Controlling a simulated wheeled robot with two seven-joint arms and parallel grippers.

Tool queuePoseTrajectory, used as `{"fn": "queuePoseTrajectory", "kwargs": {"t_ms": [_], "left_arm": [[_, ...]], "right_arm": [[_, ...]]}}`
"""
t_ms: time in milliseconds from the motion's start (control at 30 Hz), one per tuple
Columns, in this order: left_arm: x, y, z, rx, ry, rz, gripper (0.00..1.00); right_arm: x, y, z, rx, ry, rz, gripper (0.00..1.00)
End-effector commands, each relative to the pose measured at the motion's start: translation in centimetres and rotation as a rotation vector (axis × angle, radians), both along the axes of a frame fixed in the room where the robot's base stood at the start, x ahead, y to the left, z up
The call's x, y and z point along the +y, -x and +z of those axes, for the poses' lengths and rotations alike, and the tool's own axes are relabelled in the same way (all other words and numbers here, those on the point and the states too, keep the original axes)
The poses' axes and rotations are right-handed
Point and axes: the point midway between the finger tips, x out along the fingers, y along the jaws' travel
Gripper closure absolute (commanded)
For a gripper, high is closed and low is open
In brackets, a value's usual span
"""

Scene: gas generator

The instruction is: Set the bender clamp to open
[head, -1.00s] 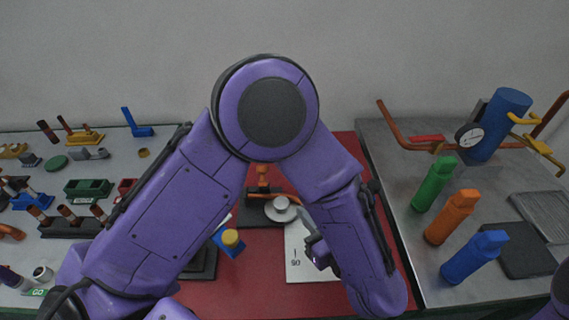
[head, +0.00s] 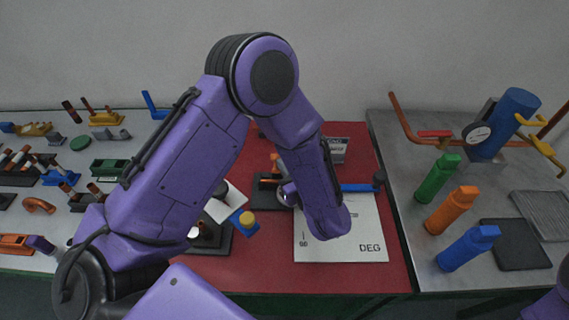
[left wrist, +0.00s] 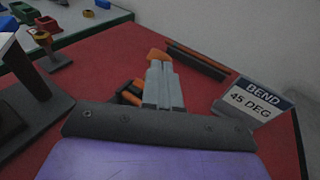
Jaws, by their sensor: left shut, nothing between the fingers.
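The bender stands on the red mat, partly hidden by my left arm; its dark base (head: 264,198) shows in the head view. An orange clamp part (head: 275,163) rises at its back. A blue bar (head: 357,187) reaches right from it, ending in a dark knob. My left gripper (head: 288,194) is at the bender, mostly behind my own forearm. In the left wrist view the fingers (left wrist: 158,72) are shut and empty, with an orange piece (left wrist: 157,54) just beyond the tips and an orange-and-black part (left wrist: 129,95) beside them. Contact and the clamp's setting are unclear. My right gripper is out of view.
A white DEG sheet (head: 340,240) lies right of the bender. A BEND 45 DEG sign (left wrist: 252,100) stands near the fingers. A blue block with a yellow knob (head: 246,221) is at left.

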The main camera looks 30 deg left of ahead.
Motion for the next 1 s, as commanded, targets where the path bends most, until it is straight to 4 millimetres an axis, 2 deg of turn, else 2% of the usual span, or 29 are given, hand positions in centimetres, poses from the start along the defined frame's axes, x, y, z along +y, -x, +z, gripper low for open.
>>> {"fn": "queuePoseTrajectory", "kwargs": {"t_ms": [1000], "left_arm": [[0.8,-1.2,1.0,0.137,0.087,0.003,1.00]], "right_arm": [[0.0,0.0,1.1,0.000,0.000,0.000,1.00]]}}
